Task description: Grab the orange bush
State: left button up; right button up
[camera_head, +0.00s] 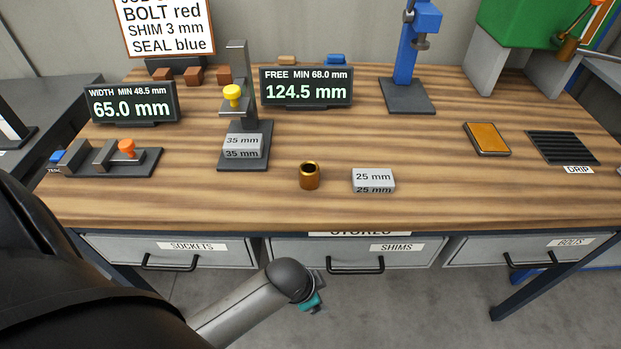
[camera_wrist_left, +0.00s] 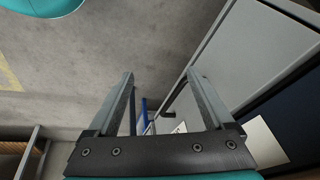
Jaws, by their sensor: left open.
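The orange bush (camera_head: 309,176) is a small bronze-orange hollow cylinder. It stands upright on the wooden bench, left of the 25 mm block (camera_head: 373,181). My left arm comes in from the left, in front of the bench. Its gripper (camera_head: 313,304) shows only as a small teal part below the bench top, lower than the bush and apart from it. In the left wrist view the left gripper (camera_wrist_left: 160,76) has its two fingers wide apart with nothing between them. That view shows floor and a grey drawer front, not the bush. My right gripper is not in view.
A dark stand (camera_head: 245,150) holds a 35 mm block (camera_head: 243,147) left of the bush. A width gauge (camera_head: 112,161) sits further left. Displays and a blue press (camera_head: 410,60) stand behind. Drawers (camera_head: 355,252) lie below the edge.

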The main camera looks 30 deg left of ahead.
pick_arm(q)
jog(key=w+d+r+m+t+h+p, duration=0.1)
jog(key=w+d+r+m, duration=0.15)
jog(key=r+m, duration=0.7)
jog(key=w+d+r+m+t+h, duration=0.1)
jog(key=w+r+m, duration=0.25)
jog(key=r, duration=1.05)
jog(key=w+a+r+m+g+y, duration=0.1)
jog(key=w+a+r+m+y, duration=0.2)
jog(key=a+r+m, duration=0.95)
jog(key=m+b, duration=0.2)
jog(key=b, duration=0.1)
send_near(309, 167)
jog(key=x, duration=0.4)
jog(key=shift+s+d+f, duration=0.2)
jog(key=shift+f, duration=0.3)
jog(key=shift+w+a+b+x, duration=0.15)
jog(key=shift+b+x, duration=0.15)
jog(key=shift+x, duration=1.05)
jog(key=shift+w+a+b+x, duration=0.15)
jog(key=shift+b+x, duration=0.1)
jog(key=shift+x, duration=1.1)
jog(key=shift+d+r, duration=0.1)
jog(key=shift+r, duration=0.05)
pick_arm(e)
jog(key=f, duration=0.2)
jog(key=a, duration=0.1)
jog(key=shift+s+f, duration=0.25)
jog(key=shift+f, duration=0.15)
